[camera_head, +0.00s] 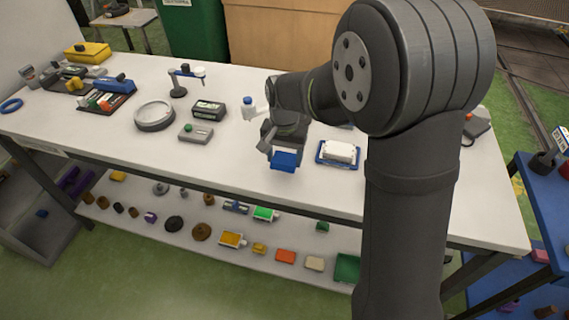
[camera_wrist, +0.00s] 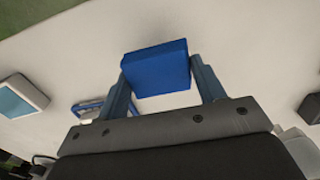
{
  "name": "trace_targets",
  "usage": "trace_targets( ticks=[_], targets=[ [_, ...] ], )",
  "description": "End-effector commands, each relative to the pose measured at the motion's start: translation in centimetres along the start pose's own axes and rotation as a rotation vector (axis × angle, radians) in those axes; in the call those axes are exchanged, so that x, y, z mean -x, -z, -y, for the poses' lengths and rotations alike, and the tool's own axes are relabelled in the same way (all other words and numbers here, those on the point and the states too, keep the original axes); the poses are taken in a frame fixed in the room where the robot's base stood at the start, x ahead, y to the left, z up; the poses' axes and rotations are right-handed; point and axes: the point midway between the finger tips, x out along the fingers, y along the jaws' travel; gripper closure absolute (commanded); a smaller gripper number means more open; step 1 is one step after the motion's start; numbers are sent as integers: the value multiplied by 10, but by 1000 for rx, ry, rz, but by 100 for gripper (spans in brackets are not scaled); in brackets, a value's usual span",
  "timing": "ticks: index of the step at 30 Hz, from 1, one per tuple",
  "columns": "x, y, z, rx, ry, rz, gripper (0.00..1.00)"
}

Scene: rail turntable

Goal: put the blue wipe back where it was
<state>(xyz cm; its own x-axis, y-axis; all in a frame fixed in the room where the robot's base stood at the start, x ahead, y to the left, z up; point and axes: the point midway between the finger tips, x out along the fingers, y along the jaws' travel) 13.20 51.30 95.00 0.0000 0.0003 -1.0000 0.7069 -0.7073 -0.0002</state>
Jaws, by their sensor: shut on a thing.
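The blue wipe (camera_head: 284,160) is a small blue block held at the tip of my gripper (camera_head: 271,156), above the front part of the white table. In the wrist view the blue wipe (camera_wrist: 158,70) sits between the two fingers of my gripper (camera_wrist: 157,80), which are shut on it. A blue-rimmed tray (camera_head: 322,160) with a white block on it stands to the right of the gripper. In the wrist view a blue-rimmed thing (camera_wrist: 88,108) shows partly behind the left finger. I cannot tell from these frames where the wipe lay before.
The white table (camera_head: 240,180) is clear in front of the gripper. A round dish (camera_head: 154,117), a dark box (camera_head: 208,109), a grey block with a green knob (camera_head: 195,133) and a blue-capped bottle (camera_head: 249,107) stand left of the gripper. A shelf below holds several small items.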

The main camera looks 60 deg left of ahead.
Motion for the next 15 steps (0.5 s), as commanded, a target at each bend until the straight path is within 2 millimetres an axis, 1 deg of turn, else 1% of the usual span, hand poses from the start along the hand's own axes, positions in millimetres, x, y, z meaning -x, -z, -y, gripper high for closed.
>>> trace_targets(
  ticks=[3, 6, 15],
  targets=[
    [-18, -1, -1, 0, -2, 3, 56],
    [-31, 0, -1, 0, -1, 2, 56],
    [-34, 0, -1, 0, 0, 0, 56]
  ],
)
